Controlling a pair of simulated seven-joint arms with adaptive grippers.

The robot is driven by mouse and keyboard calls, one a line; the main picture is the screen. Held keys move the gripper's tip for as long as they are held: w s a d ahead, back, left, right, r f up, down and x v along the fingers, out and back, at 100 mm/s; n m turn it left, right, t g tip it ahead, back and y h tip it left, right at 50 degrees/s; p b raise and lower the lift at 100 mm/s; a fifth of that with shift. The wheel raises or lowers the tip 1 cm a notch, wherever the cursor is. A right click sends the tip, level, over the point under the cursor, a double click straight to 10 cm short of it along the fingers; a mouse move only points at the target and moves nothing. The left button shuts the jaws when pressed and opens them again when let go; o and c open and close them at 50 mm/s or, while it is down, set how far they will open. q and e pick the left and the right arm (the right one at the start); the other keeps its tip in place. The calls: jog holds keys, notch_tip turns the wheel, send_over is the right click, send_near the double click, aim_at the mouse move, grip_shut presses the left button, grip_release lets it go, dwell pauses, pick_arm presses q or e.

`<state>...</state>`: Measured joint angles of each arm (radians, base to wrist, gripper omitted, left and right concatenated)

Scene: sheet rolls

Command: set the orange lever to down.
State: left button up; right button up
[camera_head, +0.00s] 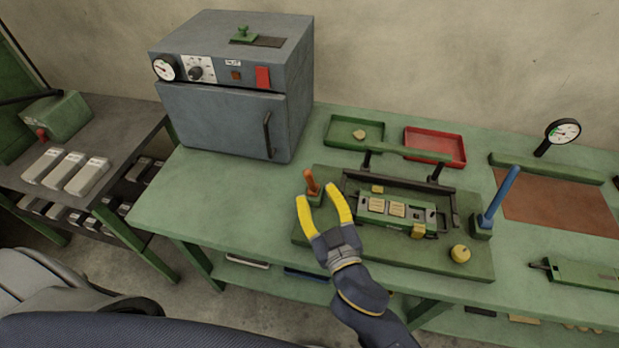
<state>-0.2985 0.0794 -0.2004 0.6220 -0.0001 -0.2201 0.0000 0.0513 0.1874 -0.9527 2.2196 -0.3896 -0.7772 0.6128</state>
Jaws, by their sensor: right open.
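The orange lever (312,181) stands up from a small green base at the left end of a green fixture plate (465,265) on the bench, leaning slightly to the left. My right gripper (325,192) has yellow fingers and is open. In the picture its fingertips lie just below and around the lever's base, with no clear contact; the depth gap cannot be told. The fingers hide part of the lever's base. My left gripper is not in view.
A blue lever (501,197) stands at the fixture's right. A clamp frame with a green part (408,212) fills its middle. A grey oven (235,90) stands behind left. A green tray (354,132) and a red tray (435,147) lie behind. The bench's left front is clear.

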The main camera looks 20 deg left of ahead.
aim_at(311, 182)
jog(key=shift+x, duration=3.1)
jog(key=shift+c, duration=0.6)
jog(key=shift+s, duration=0.1)
grip_shut()
